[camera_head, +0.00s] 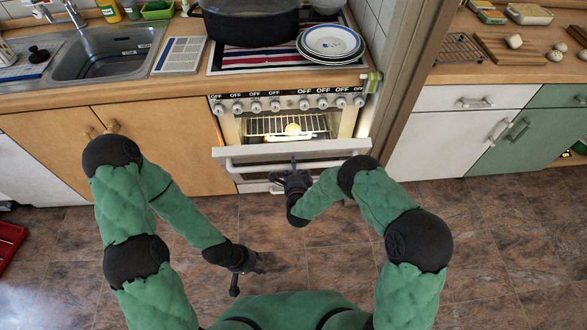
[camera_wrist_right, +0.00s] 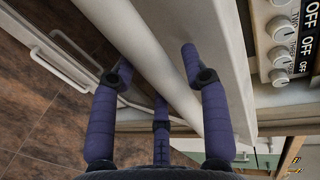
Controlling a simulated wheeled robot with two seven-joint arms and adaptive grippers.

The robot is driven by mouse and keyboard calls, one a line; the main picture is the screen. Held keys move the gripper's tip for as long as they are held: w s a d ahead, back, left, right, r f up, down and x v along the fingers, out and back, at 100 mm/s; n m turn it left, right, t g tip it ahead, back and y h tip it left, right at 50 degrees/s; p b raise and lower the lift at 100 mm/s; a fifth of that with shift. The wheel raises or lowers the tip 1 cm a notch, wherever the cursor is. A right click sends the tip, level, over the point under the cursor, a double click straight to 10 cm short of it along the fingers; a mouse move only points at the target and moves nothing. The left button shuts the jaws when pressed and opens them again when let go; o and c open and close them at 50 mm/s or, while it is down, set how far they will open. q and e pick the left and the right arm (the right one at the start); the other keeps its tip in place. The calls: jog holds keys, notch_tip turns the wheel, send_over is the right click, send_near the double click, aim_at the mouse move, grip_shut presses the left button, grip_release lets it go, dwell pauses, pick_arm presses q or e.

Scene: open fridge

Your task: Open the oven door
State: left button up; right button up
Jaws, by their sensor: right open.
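The oven (camera_head: 228,125) is under the hob, its lit interior showing a rack and a pale round item. Its white door (camera_head: 340,147) is tilted partly open. The white handle bar (camera_head: 255,167) runs across the door's front and shows diagonally in the right wrist view (camera_wrist_right: 160,60). My right gripper (camera_head: 293,170) is at the middle of the door front. In the wrist view its open fingers (camera_wrist_right: 158,85) lie on either side of the bar; contact is unclear. My left gripper (camera_head: 256,270) is low over the floor, fingers spread and empty, away from the oven.
A row of knobs (camera_head: 275,105) sits above the oven opening. A large dark pot (camera_head: 245,25) and stacked plates (camera_head: 331,42) stand on the hob. Wooden cabinets (camera_head: 60,135) are at left, a wall end and white drawers (camera_head: 440,140) at right. The floor in front is clear.

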grip_shut()
jog(key=s+f+b, duration=0.4)
jog(key=s+f, duration=1.6)
jog(key=shift+f+b, duration=0.35)
jog(key=shift+b, duration=0.05)
grip_release()
